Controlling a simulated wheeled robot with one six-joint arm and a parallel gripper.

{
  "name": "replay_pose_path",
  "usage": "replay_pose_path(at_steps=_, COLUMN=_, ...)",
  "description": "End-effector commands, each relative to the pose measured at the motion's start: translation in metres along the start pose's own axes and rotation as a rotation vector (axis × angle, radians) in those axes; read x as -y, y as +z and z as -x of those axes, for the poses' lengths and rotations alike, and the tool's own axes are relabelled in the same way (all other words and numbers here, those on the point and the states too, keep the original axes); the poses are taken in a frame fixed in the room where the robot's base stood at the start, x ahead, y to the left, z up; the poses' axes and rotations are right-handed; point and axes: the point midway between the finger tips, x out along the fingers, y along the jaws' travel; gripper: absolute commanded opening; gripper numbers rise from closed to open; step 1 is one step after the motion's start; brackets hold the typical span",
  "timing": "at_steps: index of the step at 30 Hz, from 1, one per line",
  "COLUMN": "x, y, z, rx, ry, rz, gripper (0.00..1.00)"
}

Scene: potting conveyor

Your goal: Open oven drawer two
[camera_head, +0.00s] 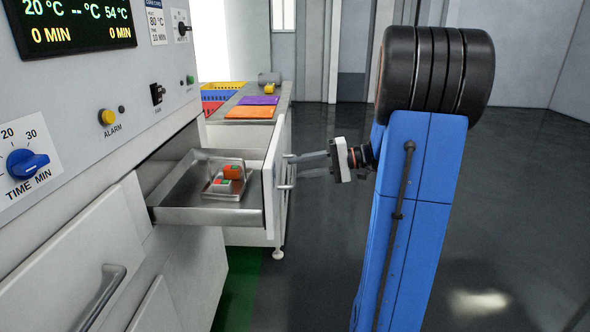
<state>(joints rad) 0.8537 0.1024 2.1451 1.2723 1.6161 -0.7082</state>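An oven drawer (205,215) in the grey machine is pulled out, its metal tray showing. A small clear container (212,190) with red-orange and green-and-white items stands in the tray. The drawer's tall white front panel (270,185) carries a bar handle (287,173) on its outer face. My gripper (290,160) comes from the right with its fingers at the upper part of this handle. Whether the fingers are closed around the bar or just beside it is too small to tell. The drawer's number is not visible.
A control panel with a display (75,20), a blue time knob (27,163) and a yellow alarm button (107,117) is on the left. A closed front with a handle (103,295) is below. Behind, a bench (238,130) holds coloured crates. Floor at right is clear.

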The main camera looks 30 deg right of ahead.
Motion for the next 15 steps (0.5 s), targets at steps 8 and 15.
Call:
replay_pose_path(at_steps=8, x=-0.001, y=-0.001, z=0.05, rx=-0.004, ry=0.001, rz=0.0, gripper=0.29)
replay_pose_path(at_steps=15, x=-0.001, y=-0.001, z=0.095, rx=-0.004, ry=0.001, rz=-0.001, gripper=0.29)
